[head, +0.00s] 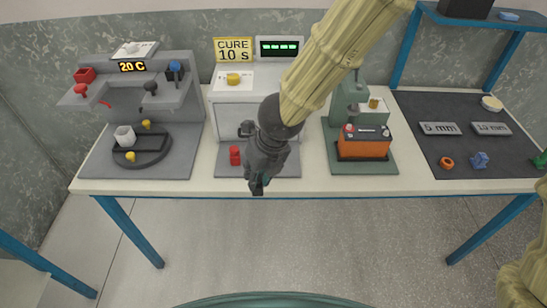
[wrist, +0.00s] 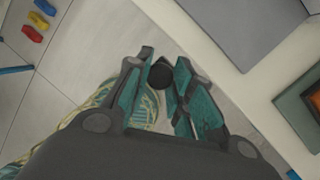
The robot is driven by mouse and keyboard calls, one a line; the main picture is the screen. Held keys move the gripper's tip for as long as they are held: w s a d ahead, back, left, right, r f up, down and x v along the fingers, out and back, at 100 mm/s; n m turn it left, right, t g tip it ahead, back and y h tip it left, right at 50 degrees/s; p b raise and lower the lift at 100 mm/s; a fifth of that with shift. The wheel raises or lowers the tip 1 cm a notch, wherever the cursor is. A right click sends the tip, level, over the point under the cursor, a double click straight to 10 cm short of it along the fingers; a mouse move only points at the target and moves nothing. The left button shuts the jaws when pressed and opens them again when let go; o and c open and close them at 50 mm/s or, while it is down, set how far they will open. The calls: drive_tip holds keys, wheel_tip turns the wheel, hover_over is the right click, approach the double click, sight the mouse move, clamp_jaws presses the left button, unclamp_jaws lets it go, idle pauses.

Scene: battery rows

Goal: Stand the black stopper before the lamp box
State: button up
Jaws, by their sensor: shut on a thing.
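My gripper (head: 257,186) hangs at the bench's front edge, in front of the lamp box. In the wrist view my gripper (wrist: 160,85) is shut on a dark round thing, which looks like the black stopper (wrist: 160,76). Its lower part is hidden by the fingers, and I cannot make it out in the head view. The lamp box (head: 225,118) is the pale box at the bench's middle, under the "CURE 10 s" sign (head: 234,49). My arm hides its right part. A grey mat (head: 226,172) lies before it, with a red stopper (head: 235,155) standing on it.
A grey machine (head: 180,100) with a round black plate stands at left. A green press (head: 345,105) with an orange-black battery (head: 364,142) stands right of the lamp box. A dark mat (head: 455,108) with labels and small parts lies far right. Floor is below my gripper.

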drive_tip(key=shift+w+d+f+p, duration=0.8)
drive_tip(key=shift+w+p, duration=0.3)
drive_tip(key=shift+w, duration=1.45)
drive_tip(key=shift+w+d+f+p, duration=0.65)
drive_tip(key=shift+w+f+p, duration=0.35)
drive_tip(key=shift+w, duration=1.5)
drive_tip(key=shift+w+d+f+p, duration=0.7)
drive_tip(key=shift+w+p, duration=0.5)
drive_tip(key=shift+w, duration=1.35)
drive_tip(key=shift+f, duration=0.2)
drive_tip(key=o, duration=0.9)
drive_tip(key=shift+r, duration=0.1)
drive_tip(key=shift+o, duration=0.2)
drive_tip(key=b+v, duration=0.2)
drive_tip(key=v, duration=1)
drive_tip(key=shift+r, duration=0.15)
